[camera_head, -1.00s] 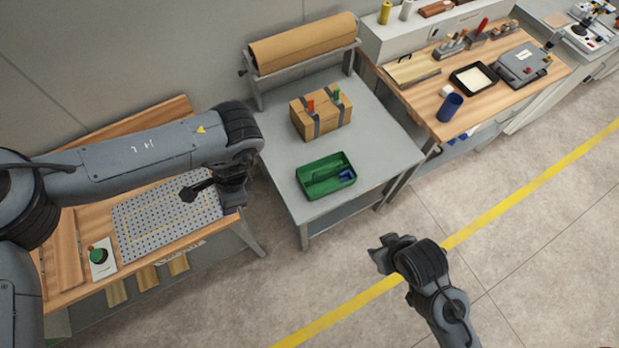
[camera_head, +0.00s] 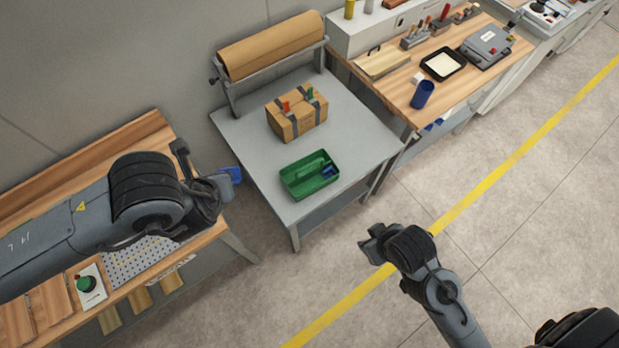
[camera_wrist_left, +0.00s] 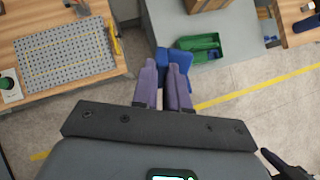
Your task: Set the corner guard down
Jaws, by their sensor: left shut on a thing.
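My left gripper (camera_head: 220,182) is shut on a blue corner guard (camera_head: 233,174). It holds the guard in the air by the gap between the wooden bench and the grey table. In the left wrist view the blue corner guard (camera_wrist_left: 174,60) sits at the tips of the left gripper's purple fingers (camera_wrist_left: 163,84), which hide part of it. My right gripper (camera_head: 374,243) hangs over the floor, clear of the tables; its finger opening is too small to tell.
The grey table (camera_head: 240,128) carries a green tray (camera_head: 298,186) with blue items in it and a strapped carton (camera_head: 298,118). A brown paper roll (camera_head: 270,45) stands behind. The wooden bench (camera_head: 200,247) with a perforated plate (camera_head: 130,257) is on the left.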

